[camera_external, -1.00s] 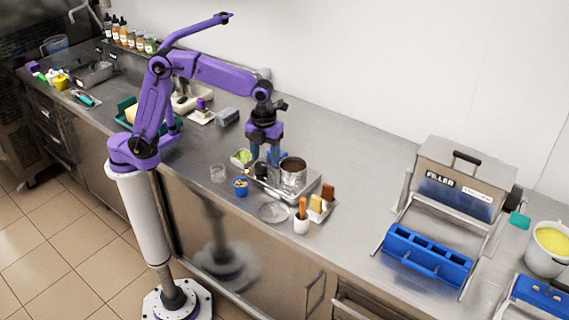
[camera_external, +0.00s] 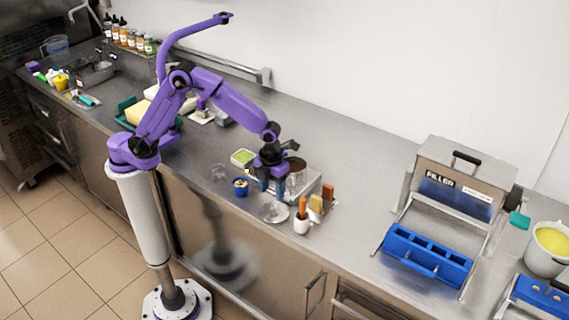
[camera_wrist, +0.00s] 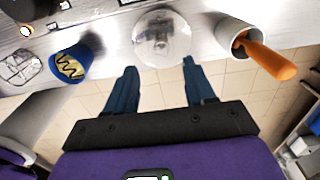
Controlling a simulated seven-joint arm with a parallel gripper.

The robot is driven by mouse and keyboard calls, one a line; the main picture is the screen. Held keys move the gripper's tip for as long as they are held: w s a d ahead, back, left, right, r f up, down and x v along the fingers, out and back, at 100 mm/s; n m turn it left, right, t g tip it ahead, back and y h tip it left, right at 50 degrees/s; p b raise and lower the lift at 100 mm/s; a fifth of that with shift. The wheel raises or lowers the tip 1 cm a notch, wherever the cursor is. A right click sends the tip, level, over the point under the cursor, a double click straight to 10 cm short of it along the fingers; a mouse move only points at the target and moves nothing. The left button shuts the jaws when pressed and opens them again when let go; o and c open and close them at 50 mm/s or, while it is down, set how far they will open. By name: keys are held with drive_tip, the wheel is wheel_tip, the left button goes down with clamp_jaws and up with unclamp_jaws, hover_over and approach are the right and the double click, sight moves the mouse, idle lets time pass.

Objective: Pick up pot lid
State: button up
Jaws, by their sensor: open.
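The pot lid appears to be the round clear disc (camera_external: 273,212) lying near the counter's front edge. It also shows in the wrist view as a clear dome (camera_wrist: 161,38) with a small knob near its middle. My gripper (camera_external: 271,188) is just behind and above it in the external view. In the wrist view the two blue fingers (camera_wrist: 159,92) are spread wide with nothing between them. The lid lies ahead of the fingertips, roughly centred between them, and apart from them.
A white cup with an orange-handled tool (camera_external: 302,224) stands right of the lid. A blue cup (camera_external: 240,187) and a clear glass (camera_external: 218,172) stand left. A green-filled tray (camera_external: 243,158) lies behind.

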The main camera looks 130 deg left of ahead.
sight(274, 206)
drive_tip(key=shift+w+a+f, duration=0.1)
drive_tip(key=shift+f, duration=1.4)
drive_tip(key=shift+w+a+f, duration=0.1)
drive_tip(key=shift+f, duration=1.35)
clamp_jaws()
